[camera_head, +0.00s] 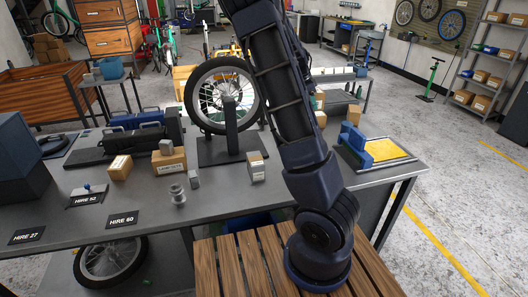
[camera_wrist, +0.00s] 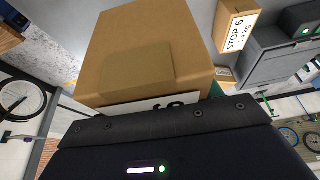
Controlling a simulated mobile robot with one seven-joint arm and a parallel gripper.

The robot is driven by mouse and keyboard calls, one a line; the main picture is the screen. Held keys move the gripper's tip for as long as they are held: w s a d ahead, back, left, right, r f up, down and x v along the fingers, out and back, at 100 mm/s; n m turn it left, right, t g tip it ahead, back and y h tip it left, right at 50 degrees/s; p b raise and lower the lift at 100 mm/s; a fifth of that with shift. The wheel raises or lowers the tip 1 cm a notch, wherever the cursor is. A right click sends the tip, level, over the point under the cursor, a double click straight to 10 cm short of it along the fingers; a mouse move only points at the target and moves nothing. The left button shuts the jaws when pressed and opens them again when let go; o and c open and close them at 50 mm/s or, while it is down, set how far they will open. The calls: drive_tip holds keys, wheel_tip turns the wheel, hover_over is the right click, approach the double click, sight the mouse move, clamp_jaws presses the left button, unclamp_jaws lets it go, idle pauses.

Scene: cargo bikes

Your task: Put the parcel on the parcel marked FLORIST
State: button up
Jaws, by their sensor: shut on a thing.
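In the wrist view a brown cardboard parcel (camera_wrist: 150,45) fills the upper middle, tight against the dark edge of my gripper (camera_wrist: 168,115), which is shut on it. A white label with dark lettering shows at its lower edge, mostly hidden by the gripper. A smaller parcel marked STOP 6 (camera_wrist: 236,25) is at the upper right. In the head view my arm rises out of the top edge, so the gripper and held parcel are not seen there. A labelled parcel (camera_head: 170,161) lies on the grey bench; its lettering is too small to read. I cannot make out FLORIST anywhere.
The grey bench (camera_head: 130,240) also bears a small parcel (camera_head: 120,167), another parcel (camera_head: 257,166), a wheel on a stand (camera_head: 222,92), a metal part (camera_head: 177,194), HIRE signs (camera_head: 123,218) and a yellow-topped tray (camera_head: 372,153). The bench's front middle is fairly clear.

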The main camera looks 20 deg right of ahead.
drive_tip(key=s+a+r, duration=0.2)
drive_tip(key=a, duration=0.6)
drive_tip(key=s+a+r, duration=0.1)
drive_tip(key=s+a, duration=0.1)
drive_tip(key=a, duration=0.5)
wheel_tip(320, 180, up, 4)
hover_over(261, 157)
drive_tip(key=a, duration=0.2)
drive_tip(key=shift+n, duration=0.4)
wheel_tip(261, 157, down, 20)
drive_tip(key=shift+s+d+r, duration=0.1)
drive_tip(key=shift+s, duration=0.05)
drive_tip(key=o, duration=1.4)
drive_tip(key=shift+f, duration=0.2)
drive_tip(key=shift+c, duration=0.2)
drive_tip(key=shift+r, duration=0.1)
